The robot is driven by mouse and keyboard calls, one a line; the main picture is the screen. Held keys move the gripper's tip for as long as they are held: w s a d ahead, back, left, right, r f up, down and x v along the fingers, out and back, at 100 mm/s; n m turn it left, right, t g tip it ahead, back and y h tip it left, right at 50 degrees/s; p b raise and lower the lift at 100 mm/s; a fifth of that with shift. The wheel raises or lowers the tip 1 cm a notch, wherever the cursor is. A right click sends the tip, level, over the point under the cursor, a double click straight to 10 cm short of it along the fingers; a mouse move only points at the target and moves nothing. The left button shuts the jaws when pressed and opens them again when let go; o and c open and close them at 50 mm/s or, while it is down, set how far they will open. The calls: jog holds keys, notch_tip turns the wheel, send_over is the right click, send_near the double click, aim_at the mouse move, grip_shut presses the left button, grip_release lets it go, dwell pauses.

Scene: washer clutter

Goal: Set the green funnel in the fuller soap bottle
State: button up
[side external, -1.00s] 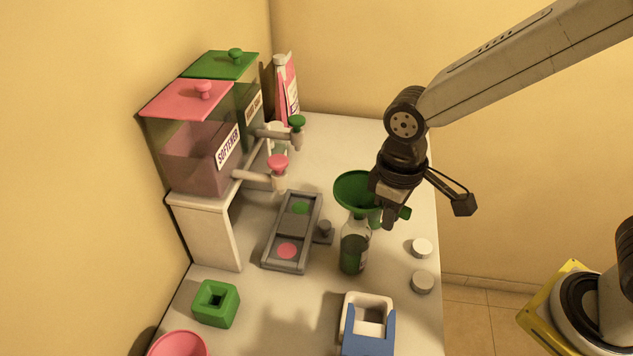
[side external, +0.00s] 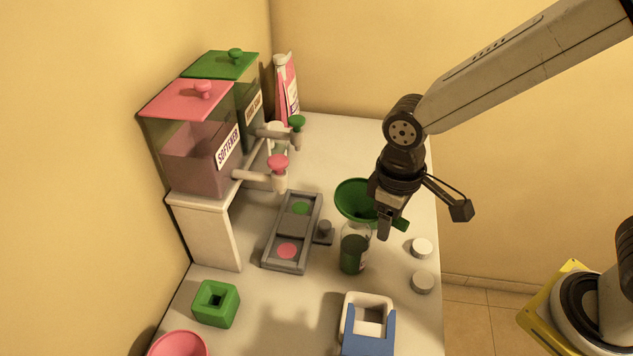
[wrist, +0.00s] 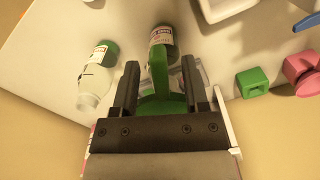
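In the wrist view, green funnel parts (wrist: 160,100) show between the fingers (wrist: 160,88). In the side view, a clear bottle (side external: 354,250) with dark green soap stands just below the funnel; whether the spout is in its mouth cannot be told. The wrist view shows this bottle (wrist: 161,38) ahead of the fingers. A second bottle (wrist: 96,76) stands left there, with green only near its base; in the side view it is mostly hidden behind funnel and gripper.
A grey tray (side external: 267,246) with green and pink discs lies left of the bottle. Two white caps (side external: 421,248) lie to the right. A white and blue holder (side external: 367,342), green block (side external: 229,311) and pink bowl (side external: 178,345) are in front. Dispensers (side external: 195,160) stand at left.

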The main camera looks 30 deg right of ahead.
jog(key=shift+r, duration=0.1)
jog(key=shift+r, duration=3.8)
jog(key=s+d+f+m+t, duration=0.1)
jog(key=d+f+m, duration=0.3)
jog(key=d+f, duration=0.6)
jog(key=d+t, duration=0.1)
jog(key=d, duration=0.3)
jog(key=shift+d+m+t, duration=0.15)
jog(key=shift+m+t, duration=0.15)
jog(key=shift+t, duration=0.1)
